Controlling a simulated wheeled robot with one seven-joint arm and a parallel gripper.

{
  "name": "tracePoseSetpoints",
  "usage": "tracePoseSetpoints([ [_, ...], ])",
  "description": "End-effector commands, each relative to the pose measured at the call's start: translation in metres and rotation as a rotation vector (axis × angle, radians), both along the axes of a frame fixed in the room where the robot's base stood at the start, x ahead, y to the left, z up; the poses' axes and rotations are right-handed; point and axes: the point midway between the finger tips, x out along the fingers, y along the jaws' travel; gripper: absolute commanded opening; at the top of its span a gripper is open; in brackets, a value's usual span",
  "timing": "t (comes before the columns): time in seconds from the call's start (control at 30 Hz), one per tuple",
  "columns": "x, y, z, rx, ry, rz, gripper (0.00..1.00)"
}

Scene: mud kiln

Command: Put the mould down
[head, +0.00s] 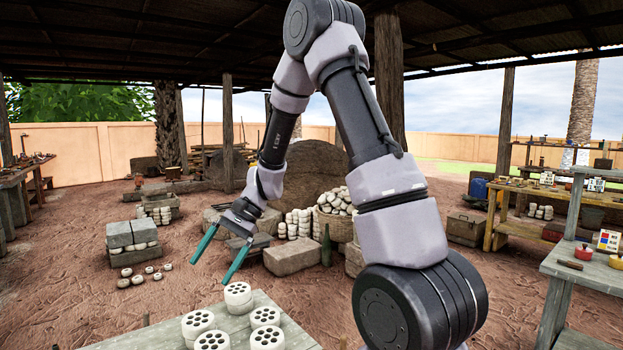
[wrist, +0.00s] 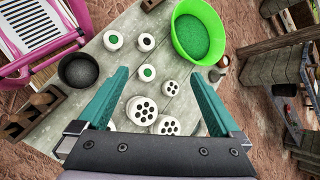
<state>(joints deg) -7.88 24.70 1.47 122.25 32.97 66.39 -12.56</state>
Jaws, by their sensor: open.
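My gripper (head: 211,272) is open and empty, pointing down above the wooden table. In the wrist view the gripper (wrist: 160,76) has its teal fingers spread wide, with table and white pieces visible below between them. Several white round pieces with dark holes stand on the table, such as one at the back (head: 238,297) and one at the left (head: 197,325). The wrist view shows a holed piece (wrist: 141,110) between the fingers and, farther up, a white piece with a green centre (wrist: 113,40). I cannot tell which piece is the mould.
The table (wrist: 175,55) also carries a bright green tub (wrist: 201,36) with green contents and a dark bowl (wrist: 77,70). A pink-framed rack (wrist: 40,30) stands at its left edge. White pieces and grey blocks (head: 130,234) lie on the ground behind. A workbench (head: 585,268) is at right.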

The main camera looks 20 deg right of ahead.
Motion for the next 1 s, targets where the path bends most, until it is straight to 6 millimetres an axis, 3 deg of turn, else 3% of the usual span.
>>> tracePoseSetpoints([
  [0.03,-0.004,-0.011,0.025,-0.022,-0.065,0.009,1.0],
  [0.2,-0.026,-0.049,0.087,-0.114,-0.255,0.036,1.0],
  [0.5,-0.082,-0.114,0.172,-0.302,-0.593,0.038,1.0],
  [0.7,-0.123,-0.152,0.208,-0.432,-0.801,0.017,1.0],
  [1.0,-0.153,-0.177,0.227,-0.532,-0.943,-0.007,1.0],
])
